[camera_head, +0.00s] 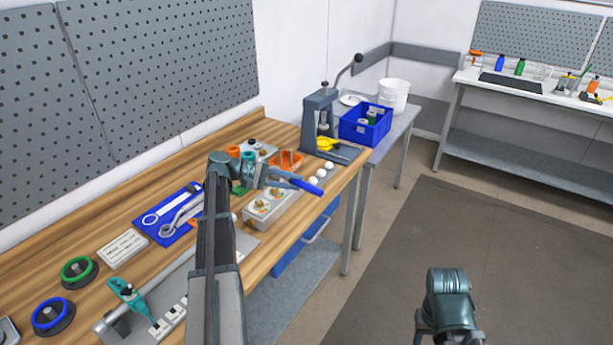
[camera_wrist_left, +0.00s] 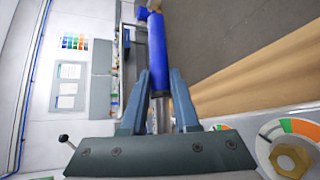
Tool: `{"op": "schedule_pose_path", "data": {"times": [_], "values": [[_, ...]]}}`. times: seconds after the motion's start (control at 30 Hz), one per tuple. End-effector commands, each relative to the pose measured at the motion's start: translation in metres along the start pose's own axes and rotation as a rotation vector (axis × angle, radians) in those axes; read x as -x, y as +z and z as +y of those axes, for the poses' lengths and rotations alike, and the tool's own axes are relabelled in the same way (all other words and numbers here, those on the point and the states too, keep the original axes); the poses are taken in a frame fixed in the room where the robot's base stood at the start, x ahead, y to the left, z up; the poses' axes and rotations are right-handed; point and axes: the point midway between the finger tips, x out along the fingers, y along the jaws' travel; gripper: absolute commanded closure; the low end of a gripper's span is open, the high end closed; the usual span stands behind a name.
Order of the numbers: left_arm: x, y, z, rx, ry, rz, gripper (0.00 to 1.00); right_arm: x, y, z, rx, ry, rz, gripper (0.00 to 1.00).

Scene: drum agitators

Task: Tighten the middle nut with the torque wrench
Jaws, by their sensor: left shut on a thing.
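My left gripper (camera_head: 268,177) is shut on the torque wrench (camera_head: 306,187), whose blue handle points right over the front part of the workbench. The wrist view shows the blue handle (camera_wrist_left: 158,60) and a grey metal shaft between the two fingers of the left gripper (camera_wrist_left: 160,85). A pale grey block (camera_head: 256,221) with brass nuts (camera_head: 263,204) stands just below the gripper in the head view. The wrist view shows one brass hex nut (camera_wrist_left: 291,160) over an orange, green and white dial, apart from the wrench handle. The wrench's working end is hidden. My right gripper is not seen, only its arm.
The wooden workbench (camera_head: 150,200) carries a blue tray (camera_head: 160,235) of wrenches, an orange bin (camera_head: 288,160) and an arbor press (camera_head: 318,120). A blue crate (camera_head: 352,131) and white bucket (camera_head: 394,92) stand on a side table. The floor at right is clear.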

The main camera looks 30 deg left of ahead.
Motion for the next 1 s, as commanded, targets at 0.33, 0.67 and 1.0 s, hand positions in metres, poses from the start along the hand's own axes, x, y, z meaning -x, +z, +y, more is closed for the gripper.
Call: {"op": "schedule_pose_path", "data": {"times": [0.33,0.67,1.0], "values": [[0.001,0.001,0.0,0.026,0.036,0.087,1.0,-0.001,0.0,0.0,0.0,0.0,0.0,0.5],[-0.016,-0.018,0.012,0.134,0.138,0.389,1.0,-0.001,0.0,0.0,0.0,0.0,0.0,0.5],[-0.024,-0.048,0.021,0.246,0.247,0.706,1.0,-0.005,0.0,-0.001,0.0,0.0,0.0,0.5]]}}
